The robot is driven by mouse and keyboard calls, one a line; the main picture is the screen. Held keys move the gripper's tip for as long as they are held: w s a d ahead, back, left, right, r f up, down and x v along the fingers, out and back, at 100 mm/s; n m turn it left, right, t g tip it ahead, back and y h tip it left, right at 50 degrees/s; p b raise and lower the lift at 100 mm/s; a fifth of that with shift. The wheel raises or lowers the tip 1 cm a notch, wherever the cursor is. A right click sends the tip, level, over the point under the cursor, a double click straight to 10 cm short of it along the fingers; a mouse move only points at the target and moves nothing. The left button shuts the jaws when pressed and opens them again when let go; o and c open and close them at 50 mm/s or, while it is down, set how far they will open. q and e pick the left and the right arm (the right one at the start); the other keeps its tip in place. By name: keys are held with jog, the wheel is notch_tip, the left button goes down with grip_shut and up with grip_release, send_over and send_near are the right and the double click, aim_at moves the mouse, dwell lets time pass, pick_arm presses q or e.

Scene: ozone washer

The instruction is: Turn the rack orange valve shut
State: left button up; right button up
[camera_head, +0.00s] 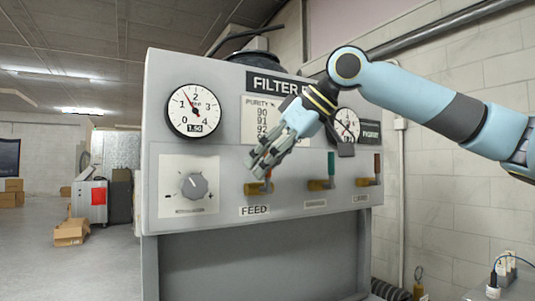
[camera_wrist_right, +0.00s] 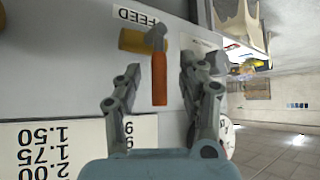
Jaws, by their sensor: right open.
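The orange valve is the left one of the row on the grey panel, above the FEED label (camera_head: 255,210). Its brass body (camera_head: 256,189) shows in the head view, with most of the handle hidden behind my right gripper (camera_head: 262,162). In the right wrist view, which is upside down, the orange handle (camera_wrist_right: 160,78) stands upright, in line away from the FEED label. My right gripper (camera_wrist_right: 155,80) is open, with one finger on each side of the handle and a gap to both. I cannot tell how deep the fingers reach. My left gripper is not in view.
A green-handled valve (camera_head: 322,184) and a red-brown-handled valve (camera_head: 370,181) sit to the right on the same panel. A dial knob (camera_head: 194,186) is to the left. A round gauge (camera_head: 194,111) and a purity chart (camera_head: 262,120) are above. The floor at left is largely open.

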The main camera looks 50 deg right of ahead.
notch_tip(320, 180, up, 10)
jog(key=shift+f, duration=0.1)
dwell(0.4)
dwell(0.6)
